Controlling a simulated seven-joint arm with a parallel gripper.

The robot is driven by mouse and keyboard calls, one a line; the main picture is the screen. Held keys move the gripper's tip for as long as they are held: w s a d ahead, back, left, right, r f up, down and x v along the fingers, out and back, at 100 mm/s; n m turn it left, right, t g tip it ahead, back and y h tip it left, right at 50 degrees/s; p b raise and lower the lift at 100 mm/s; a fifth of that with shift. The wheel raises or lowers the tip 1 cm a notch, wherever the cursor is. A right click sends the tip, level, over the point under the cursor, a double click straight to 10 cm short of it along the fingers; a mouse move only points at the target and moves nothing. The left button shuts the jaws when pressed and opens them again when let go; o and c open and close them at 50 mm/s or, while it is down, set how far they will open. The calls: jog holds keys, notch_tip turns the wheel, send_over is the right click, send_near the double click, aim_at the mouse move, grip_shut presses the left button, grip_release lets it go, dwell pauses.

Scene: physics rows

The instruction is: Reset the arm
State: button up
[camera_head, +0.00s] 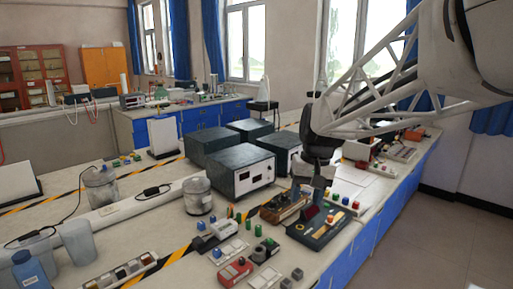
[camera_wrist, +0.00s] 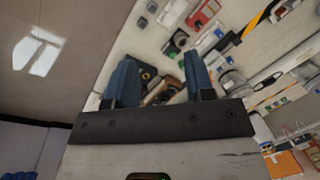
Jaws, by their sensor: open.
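My gripper (camera_wrist: 160,82) shows in the wrist view as two blue fingers set well apart, with nothing between them. It is open and empty. In the head view my gripper (camera_head: 312,190) hangs at the end of my arm, over the bench's right part, near a wooden-cased device (camera_head: 284,208) and a dark board with coloured buttons (camera_head: 325,228). I cannot tell whether the fingertips touch anything there.
Dark instrument boxes (camera_head: 240,168) stand behind and left of my gripper. A glass jar (camera_head: 198,196), a red module (camera_head: 235,271) and several small blocks lie to the left. A blue bottle (camera_head: 30,270) stands at the front left. The floor right of the bench is clear.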

jog(key=s+d+f+t, duration=0.1)
jog(key=s+d+f, duration=0.1)
jog(key=s, duration=0.6)
jog(key=s+d+f+t+h, duration=0.1)
jog(key=s+d+f, duration=0.1)
jog(key=s, duration=0.7)
jog(key=s+d+f+t+h, duration=0.1)
jog(key=s+d+f, duration=0.1)
jog(key=s, duration=0.6)
jog(key=shift+s+d+f+m, duration=0.15)
jog(key=shift+s+m, duration=0.1)
jog(key=shift+m, duration=0.05)
dwell(1.0)
